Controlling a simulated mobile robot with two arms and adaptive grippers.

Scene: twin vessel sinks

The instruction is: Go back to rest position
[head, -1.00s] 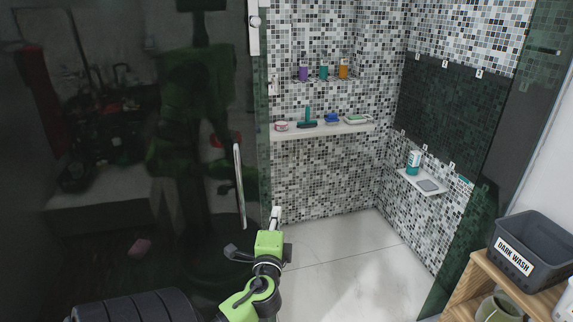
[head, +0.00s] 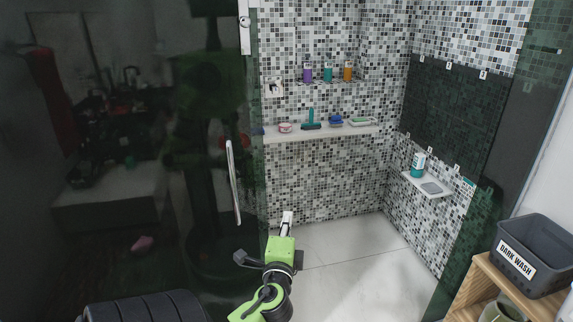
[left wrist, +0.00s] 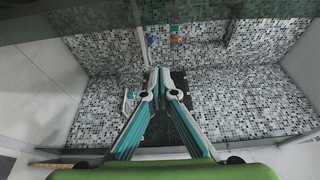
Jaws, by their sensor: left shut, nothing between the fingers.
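My left gripper (head: 287,217) is in the lower middle of the head view, in front of the shower opening. Its arm, green and black, comes up from the bottom edge. In the left wrist view its two teal-sided fingers (left wrist: 160,72) meet at the tips, shut with nothing between them. The gripper looks apart from the door handle (head: 233,182), which is to its left in the head view. My right gripper is not in view.
A dark glass door (head: 120,200) fills the left side. The tiled shower has a ledge (head: 350,132) with toiletries and a small corner shelf (head: 427,184). A grey "DARK WASH" bin (head: 530,255) stands on a wooden stand (head: 485,275) at right. The shower floor (head: 345,255) is clear.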

